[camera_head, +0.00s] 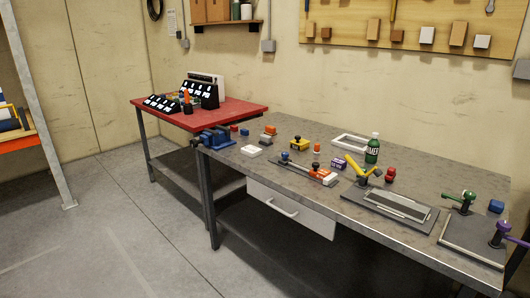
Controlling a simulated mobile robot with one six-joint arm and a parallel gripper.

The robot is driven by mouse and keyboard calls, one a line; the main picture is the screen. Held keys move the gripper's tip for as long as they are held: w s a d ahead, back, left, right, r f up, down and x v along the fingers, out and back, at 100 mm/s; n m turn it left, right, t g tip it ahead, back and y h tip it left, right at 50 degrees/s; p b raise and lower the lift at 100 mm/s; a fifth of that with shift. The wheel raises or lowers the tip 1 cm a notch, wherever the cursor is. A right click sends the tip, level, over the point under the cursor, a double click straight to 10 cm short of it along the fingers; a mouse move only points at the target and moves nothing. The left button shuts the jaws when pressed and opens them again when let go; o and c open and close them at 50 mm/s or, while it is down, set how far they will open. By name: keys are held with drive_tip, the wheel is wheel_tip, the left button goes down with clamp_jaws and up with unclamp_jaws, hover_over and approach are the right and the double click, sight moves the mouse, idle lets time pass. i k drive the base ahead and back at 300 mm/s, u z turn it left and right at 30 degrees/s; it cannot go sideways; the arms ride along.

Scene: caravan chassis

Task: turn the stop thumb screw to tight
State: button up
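A long grey workbench (262,138) stands along the wall. Near its front edge lies a low rail-like fixture (298,172) with small dark knobs on it, a blue part at its left end and an orange-and-white block (324,176) at its right end. One dark knob (312,167) stands beside the orange-and-white block; I cannot tell if it is the stop thumb screw, or whether it is tight or loose. My gripper and arm are not in view.
A blue vise (216,138) sits at the bench's left corner. A red table (225,112) adjoins behind. The floor (130,230) in front is clear.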

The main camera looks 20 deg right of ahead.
sight(284, 155)
drive_tip(key=u, duration=0.4)
drive_tip(key=k, duration=1.3)
drive_tip(key=z, duration=0.75)
drive_tip(key=i, duration=1.05)
